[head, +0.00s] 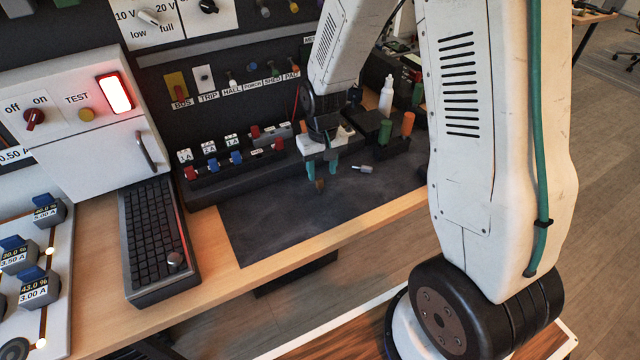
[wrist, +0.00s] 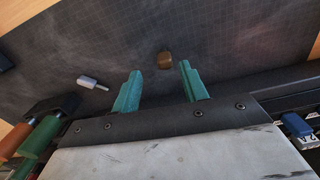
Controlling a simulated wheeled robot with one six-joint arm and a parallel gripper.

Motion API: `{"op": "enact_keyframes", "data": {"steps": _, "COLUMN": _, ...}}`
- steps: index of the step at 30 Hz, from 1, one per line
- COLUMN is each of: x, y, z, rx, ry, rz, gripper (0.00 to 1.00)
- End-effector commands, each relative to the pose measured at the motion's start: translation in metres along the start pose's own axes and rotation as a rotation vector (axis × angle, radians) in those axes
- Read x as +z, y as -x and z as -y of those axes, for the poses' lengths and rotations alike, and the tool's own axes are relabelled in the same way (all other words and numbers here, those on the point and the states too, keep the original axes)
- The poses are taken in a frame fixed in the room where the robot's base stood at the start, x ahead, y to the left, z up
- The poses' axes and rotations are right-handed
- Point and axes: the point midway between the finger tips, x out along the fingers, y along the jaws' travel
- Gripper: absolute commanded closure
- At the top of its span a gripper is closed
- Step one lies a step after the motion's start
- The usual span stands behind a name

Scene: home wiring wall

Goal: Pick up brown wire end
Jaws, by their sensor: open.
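The brown wire end (head: 320,184) is a small brown block at the dark mat, just below my gripper's fingertips in the head view. In the wrist view the brown wire end (wrist: 165,60) lies a little beyond the fingertips, between their lines and nearer the right finger. My gripper (head: 322,168) has two teal fingers and points down over the mat. The wrist view shows my gripper (wrist: 158,75) open, with nothing between its fingers. I cannot tell the exact height of the fingertips above the mat. No wire is clearly visible behind the brown end.
A small grey metal piece (head: 362,169) lies on the dark mat (head: 270,225), right of the gripper. Green and orange cylinders (head: 408,124) and a white bottle (head: 387,95) stand behind. A row of red and blue terminals (head: 236,158) is to the left. The front mat is clear.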

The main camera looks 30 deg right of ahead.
Motion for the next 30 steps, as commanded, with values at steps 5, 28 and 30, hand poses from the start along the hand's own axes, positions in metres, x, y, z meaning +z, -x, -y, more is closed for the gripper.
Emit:
{"op": "enact_keyframes", "data": {"steps": 5, "x": 0.004, "y": -0.023, "z": 0.005, "rx": 0.000, "ry": 0.002, "rz": 0.004, "gripper": 0.56}}
{"op": "enact_keyframes", "data": {"steps": 28, "x": 0.006, "y": -0.057, "z": 0.008, "rx": 0.000, "ry": 0.000, "rz": 0.001, "gripper": 1.00}}
{"op": "enact_keyframes", "data": {"steps": 30, "x": 0.006, "y": -0.057, "z": 0.008, "rx": 0.000, "ry": 0.000, "rz": 0.001, "gripper": 1.00}}
